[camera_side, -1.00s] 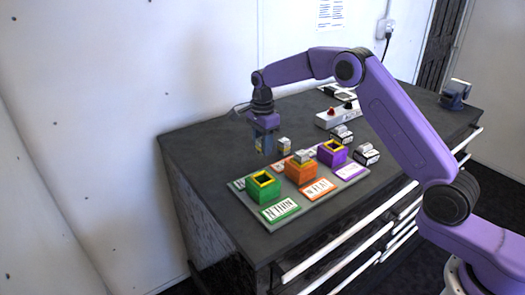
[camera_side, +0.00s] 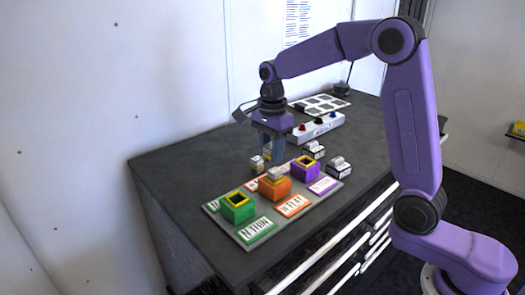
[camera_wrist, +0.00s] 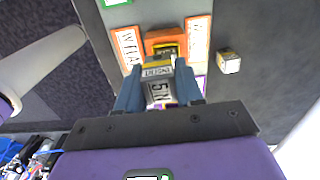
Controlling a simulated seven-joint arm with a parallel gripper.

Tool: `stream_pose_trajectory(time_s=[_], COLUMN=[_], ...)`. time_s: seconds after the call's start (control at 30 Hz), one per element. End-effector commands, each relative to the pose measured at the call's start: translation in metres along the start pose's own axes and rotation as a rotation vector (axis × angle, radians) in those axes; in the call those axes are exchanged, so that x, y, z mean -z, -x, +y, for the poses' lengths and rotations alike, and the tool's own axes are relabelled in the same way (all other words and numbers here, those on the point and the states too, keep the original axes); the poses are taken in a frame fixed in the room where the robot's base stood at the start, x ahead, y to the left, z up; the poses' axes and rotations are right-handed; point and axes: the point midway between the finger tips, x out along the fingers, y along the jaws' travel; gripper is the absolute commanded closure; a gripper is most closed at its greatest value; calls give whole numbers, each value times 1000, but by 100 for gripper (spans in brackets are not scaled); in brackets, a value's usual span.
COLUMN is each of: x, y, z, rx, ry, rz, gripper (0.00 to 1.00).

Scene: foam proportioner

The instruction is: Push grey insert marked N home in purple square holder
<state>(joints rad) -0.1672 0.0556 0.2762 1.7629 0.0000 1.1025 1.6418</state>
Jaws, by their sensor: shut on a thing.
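My gripper (camera_side: 271,160) is shut on a grey insert with a white, black-lettered label. In the wrist view the insert (camera_wrist: 159,92) sits between the blue fingers; its print is only partly readable, with an N visible. In the side view the gripper points down behind the orange and purple holders, apart from them, and the fingers mostly hide the insert. The purple square holder (camera_side: 304,169) has a yellow-rimmed dark opening that looks empty. In the wrist view the purple holder is hidden behind the gripper.
The green holder (camera_side: 238,210) looks empty. A small block (camera_side: 257,164) stands behind them, and labelled inserts (camera_side: 337,166) stand right of the purple holder. A button box (camera_side: 318,128) is farther back. The left worktop is clear.

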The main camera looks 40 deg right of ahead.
Motion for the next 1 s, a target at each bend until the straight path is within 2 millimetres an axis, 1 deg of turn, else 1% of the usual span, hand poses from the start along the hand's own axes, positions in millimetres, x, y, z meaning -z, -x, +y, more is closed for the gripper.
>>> stream_pose_trajectory(time_s=[0.07,0.17,0.27,0.3,0.4,0.53,0.6,0.7,0.87,1.0], x=[10,34,66,79,109,138,147,153,153,153], y=[1,1,1,0,0,-1,-1,-2,-10,-22], z=[1,-1,-4,-5,-5,-4,-3,-2,-2,-2], rx=[1,0,-2,-1,-1,-2,-1,-2,-3,-4], ry=[-7,-17,-27,-31,-37,-41,-42,-42,-41,-41], rz=[0,0,0,0,0,0,0,0,0,-1], gripper=[97,97,97,97,97,97,97,97,97,97])
